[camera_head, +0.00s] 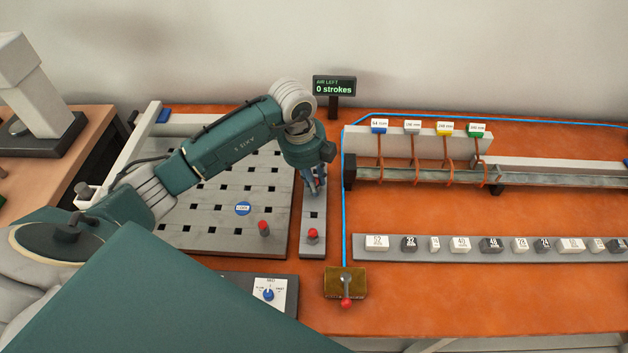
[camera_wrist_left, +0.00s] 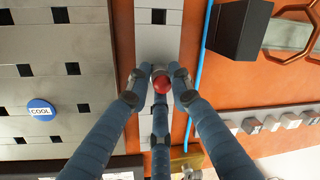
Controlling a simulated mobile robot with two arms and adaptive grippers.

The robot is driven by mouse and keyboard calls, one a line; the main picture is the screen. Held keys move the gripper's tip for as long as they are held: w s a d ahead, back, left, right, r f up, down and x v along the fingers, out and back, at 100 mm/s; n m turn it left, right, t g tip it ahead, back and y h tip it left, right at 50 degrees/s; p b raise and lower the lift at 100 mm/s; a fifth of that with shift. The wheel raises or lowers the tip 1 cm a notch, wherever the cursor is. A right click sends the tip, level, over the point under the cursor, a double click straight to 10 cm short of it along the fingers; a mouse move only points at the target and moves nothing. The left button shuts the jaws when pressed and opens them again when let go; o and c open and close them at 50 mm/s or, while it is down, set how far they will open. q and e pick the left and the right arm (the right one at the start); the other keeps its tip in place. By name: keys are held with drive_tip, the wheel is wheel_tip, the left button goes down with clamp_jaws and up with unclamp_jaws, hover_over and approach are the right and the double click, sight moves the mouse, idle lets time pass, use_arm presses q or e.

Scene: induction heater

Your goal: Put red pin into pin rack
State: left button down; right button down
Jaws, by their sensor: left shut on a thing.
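My left gripper (camera_head: 314,187) is over the far part of a narrow grey strip (camera_head: 313,250) with square holes, which looks like the pin rack. In the left wrist view its blue fingers (camera_wrist_left: 159,88) are closed around a red-topped pin (camera_wrist_left: 158,82). The pin's lower end is hidden, so I cannot tell whether it sits in a hole. Another red-topped pin (camera_head: 313,235) stands on the near part of the strip. A further red pin (camera_head: 264,229) stands on the perforated grey plate (camera_head: 205,240). My right gripper is not in view.
A blue COOL disc (camera_head: 242,208) lies on the plate. Right of the strip are a blue line, a rail (camera_head: 415,174) with hanging hexagonal loops, and a row of numbered blocks (camera_head: 460,244). A red-knobbed lever (camera_head: 346,285) stands near the front. A display (camera_head: 334,86) reads 0 strokes.

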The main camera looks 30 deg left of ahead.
use_arm(q)
drive_tip(key=shift+f+b, duration=0.3)
drive_tip(key=shift+f, duration=0.15)
idle(0.3)
drive_tip(key=c, duration=1.5)
unclamp_jaws()
drive_tip(key=r, duration=0.4)
drive_tip(key=s+r, duration=0.1)
drive_tip(key=r, duration=0.3)
drive_tip(key=a+r, duration=0.1)
drive_tip(key=r, duration=0.2)
drive_tip(key=shift+s+r, duration=0.35)
drive_tip(key=shift+r, duration=0.05)
